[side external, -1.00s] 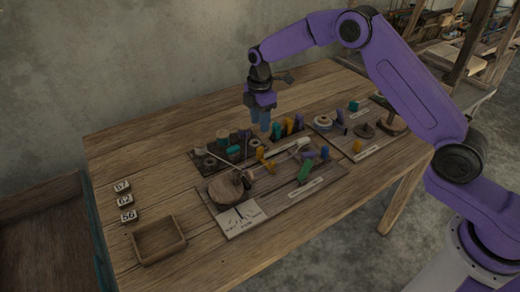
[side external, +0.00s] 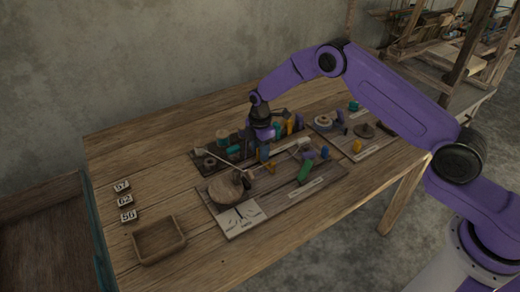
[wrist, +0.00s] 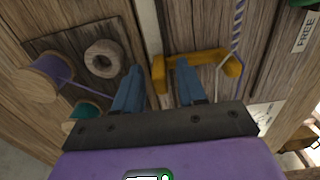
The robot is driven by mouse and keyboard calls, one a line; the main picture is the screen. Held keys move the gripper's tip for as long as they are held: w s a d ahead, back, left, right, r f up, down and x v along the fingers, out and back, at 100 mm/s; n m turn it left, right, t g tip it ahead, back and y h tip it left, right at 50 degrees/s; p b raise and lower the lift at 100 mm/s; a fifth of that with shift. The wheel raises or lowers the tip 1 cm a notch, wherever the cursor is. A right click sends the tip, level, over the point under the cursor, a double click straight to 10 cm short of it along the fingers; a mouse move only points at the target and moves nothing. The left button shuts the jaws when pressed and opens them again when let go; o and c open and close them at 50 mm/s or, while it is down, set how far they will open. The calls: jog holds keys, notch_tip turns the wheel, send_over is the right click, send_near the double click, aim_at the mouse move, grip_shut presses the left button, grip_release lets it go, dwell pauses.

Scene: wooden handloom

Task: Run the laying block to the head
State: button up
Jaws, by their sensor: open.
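In the wrist view an orange-yellow bracket-like block (wrist: 215,62) lies across the board, and a twisted white and purple cord (wrist: 236,42) runs by its right end. I take it to be the laying block, but its name is not marked. My gripper (wrist: 158,85) has its two blue fingers apart. The right finger overlaps the block in the picture; I cannot tell if they touch. The left finger is left of the block. In the side view my gripper (side external: 261,146) is low over the board, hiding part of the block (side external: 265,155).
A round wooden disc (side external: 227,190) and a marked card (side external: 239,217) are at the board's front. An empty tray (side external: 159,240) and numbered tiles (side external: 125,200) stand at left.

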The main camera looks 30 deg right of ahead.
grip_shut()
jog(key=shift+a, duration=3.85)
grip_release()
jog(key=shift+d, duration=0.1)
jog(key=shift+r, duration=0.15)
